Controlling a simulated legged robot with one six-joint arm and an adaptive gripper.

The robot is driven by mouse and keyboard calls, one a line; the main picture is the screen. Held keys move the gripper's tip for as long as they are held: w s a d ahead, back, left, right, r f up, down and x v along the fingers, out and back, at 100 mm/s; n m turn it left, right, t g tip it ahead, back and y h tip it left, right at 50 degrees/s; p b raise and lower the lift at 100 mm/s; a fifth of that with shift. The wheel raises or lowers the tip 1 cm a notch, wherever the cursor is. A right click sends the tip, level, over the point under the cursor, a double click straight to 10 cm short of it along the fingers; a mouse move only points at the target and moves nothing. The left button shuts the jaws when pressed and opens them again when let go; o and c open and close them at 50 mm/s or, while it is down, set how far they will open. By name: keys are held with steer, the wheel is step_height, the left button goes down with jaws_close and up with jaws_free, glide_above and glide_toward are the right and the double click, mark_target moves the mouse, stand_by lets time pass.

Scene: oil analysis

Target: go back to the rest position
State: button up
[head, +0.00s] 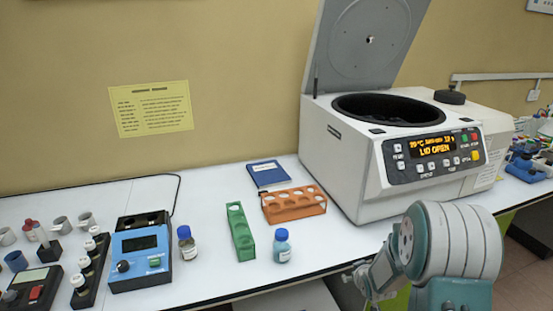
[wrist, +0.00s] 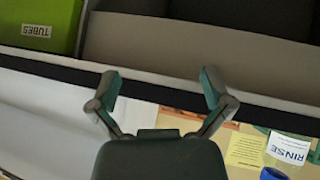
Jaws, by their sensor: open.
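My gripper (wrist: 159,82) is open in the wrist view, its two fingers spread with nothing between them. In the head view my arm's grey and teal end is at the lower right, in front of the bench edge and the centrifuge (head: 362,170). The gripper is partly hidden there by my arm. The centrifuge stands with its lid raised and its display reads "LID OPEN".
The bench holds a green rack (head: 240,232), an orange rack (head: 293,204), a blue-capped bottle (head: 282,246), another small bottle (head: 187,243) and a blue device (head: 140,255). The wrist view shows a green "TUBES" box (wrist: 38,22) and a "RINSE" label (wrist: 288,148).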

steer(key=s+a+r+m+g+h, duration=0.1)
steer(key=s+a+r, duration=0.1)
steer(key=s+r, duration=0.5)
steer(key=s+a+r+m+g, duration=0.1)
steer(key=s+r, duration=0.3)
steer(key=r, duration=0.7)
steer(key=s+a+r, duration=0.2)
steer(key=s, duration=0.5)
steer(key=s+a+r+m+g, duration=0.1)
steer(key=s+r, duration=0.2)
steer(key=s, duration=0.4)
steer(key=s+a+r+g+y, duration=0.1)
steer(key=s+a+r, duration=0.1)
steer(key=s, duration=0.6)
steer(key=shift+a+r, duration=0.35)
steer(key=shift+r, duration=0.15)
